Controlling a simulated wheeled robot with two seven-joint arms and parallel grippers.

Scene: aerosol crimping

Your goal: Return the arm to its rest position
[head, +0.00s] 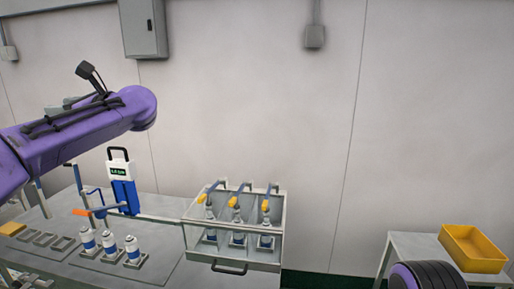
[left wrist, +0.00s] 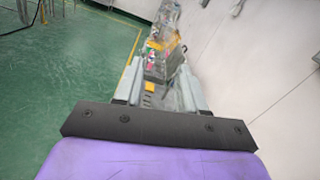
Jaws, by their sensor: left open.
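My left arm comes in from the left in the head view, a purple link (head: 75,120) raised above the workbench (head: 160,268). In the left wrist view my left gripper (left wrist: 160,78) has its two grey fingers apart, with nothing held between them. Beyond them is a blurred, cluttered area with yellow and clear parts. In the head view the fingers are not clearly visible. My right gripper is not in view; a dark ribbed part with purple at the lower right edge may be my right arm.
Several white-and-blue cans (head: 109,245) stand on the bench. A clear-fronted station (head: 233,255) holds three cans under orange-handled units. A blue-and-white device (head: 122,185) with a display stands behind. A yellow bin (head: 472,248) sits on a side table (head: 410,246).

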